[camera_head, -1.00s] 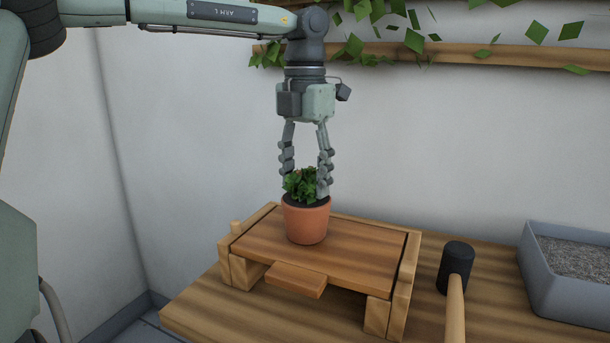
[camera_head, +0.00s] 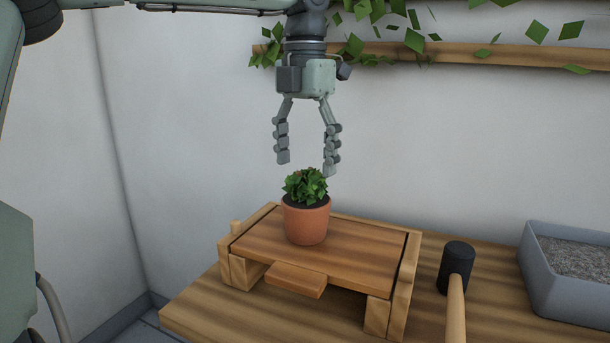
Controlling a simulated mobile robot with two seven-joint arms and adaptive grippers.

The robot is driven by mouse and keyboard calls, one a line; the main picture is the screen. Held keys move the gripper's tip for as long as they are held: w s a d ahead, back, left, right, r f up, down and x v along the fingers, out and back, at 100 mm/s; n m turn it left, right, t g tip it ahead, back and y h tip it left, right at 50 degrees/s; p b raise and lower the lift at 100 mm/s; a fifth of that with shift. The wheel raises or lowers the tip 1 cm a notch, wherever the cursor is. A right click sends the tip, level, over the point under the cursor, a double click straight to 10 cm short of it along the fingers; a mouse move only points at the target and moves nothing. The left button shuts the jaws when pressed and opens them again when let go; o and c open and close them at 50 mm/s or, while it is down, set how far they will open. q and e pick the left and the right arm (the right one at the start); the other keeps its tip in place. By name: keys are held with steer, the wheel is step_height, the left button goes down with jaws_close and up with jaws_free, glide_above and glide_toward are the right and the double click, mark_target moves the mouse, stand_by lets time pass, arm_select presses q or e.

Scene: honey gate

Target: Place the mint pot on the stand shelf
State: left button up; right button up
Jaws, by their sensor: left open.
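The mint pot (camera_head: 306,223), a terracotta pot with a green leafy plant, stands upright on the wooden stand shelf (camera_head: 350,249), towards its back left part. My left gripper (camera_head: 306,165) is open and empty just above the plant, its fingers spread and pointing down, clear of the pot. My right gripper does not show in the camera_head view.
The stand rests on a wooden bench (camera_head: 240,311). A mallet with a dark head (camera_head: 455,268) lies to its right. A grey tray (camera_head: 565,292) of gravel-like material is at the far right. A leafy wall shelf (camera_head: 480,53) runs behind.

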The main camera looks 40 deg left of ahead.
mark_target(305, 172)
arm_select(q)
step_height(305, 172, up, 9)
steer(key=shift+f, duration=0.15)
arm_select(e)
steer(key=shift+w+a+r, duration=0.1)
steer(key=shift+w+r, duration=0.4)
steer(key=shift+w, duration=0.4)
arm_select(q)
steer(key=shift+f, duration=0.1)
step_height(305, 172, down, 12)
steer(key=shift+f, duration=0.15)
steer(key=shift+r, duration=1.2)
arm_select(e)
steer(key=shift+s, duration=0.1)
